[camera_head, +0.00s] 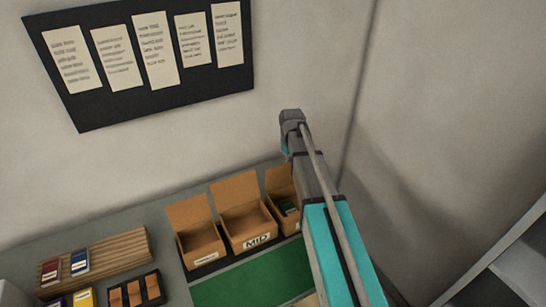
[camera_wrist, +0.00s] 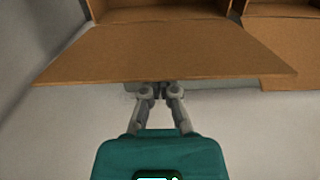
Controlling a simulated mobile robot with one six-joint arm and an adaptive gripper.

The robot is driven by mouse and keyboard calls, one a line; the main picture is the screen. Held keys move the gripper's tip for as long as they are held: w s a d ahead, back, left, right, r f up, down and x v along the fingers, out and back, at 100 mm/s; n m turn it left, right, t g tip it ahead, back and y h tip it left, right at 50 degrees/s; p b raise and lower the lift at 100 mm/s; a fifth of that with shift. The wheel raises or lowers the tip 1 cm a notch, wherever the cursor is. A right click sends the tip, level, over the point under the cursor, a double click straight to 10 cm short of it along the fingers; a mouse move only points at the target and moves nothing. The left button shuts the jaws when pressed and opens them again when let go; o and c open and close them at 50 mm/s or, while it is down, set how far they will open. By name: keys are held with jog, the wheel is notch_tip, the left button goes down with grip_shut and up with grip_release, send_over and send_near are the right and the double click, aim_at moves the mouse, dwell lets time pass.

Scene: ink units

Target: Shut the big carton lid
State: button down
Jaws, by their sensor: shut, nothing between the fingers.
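The big carton, taken to be the rightmost of three, stands at the back of the table in the head view, partly hidden by my arm. Its brown lid (camera_head: 280,180) stands open, tilted back towards the wall. In the wrist view this lid (camera_wrist: 165,50) spreads wide across the picture, with the carton's opening (camera_wrist: 160,14) beyond it. My gripper (camera_wrist: 160,92) is shut and empty at the middle of the lid's free edge. The fingertips are partly hidden by the lid; I cannot tell whether they touch it. In the head view my arm hides the fingers.
The carton marked MID (camera_head: 257,241) and a smaller carton (camera_head: 199,245) stand left of it, both lids open. A green mat (camera_head: 252,277) lies in front. A wooden rack (camera_head: 110,255) and a dark tray (camera_head: 133,290) are further left. Walls rise behind and at right.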

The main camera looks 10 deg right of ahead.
jog(key=shift+s+d, duration=0.2)
jog(key=shift+s, duration=0.35)
jog(key=shift+w, duration=0.15)
jog(key=shift+w+a, duration=0.25)
jog(key=shift+w, duration=0.2)
notch_tip(320, 180, up, 7)
jog(key=p, duration=0.7)
jog(key=shift+d, duration=0.1)
dwell(0.9)
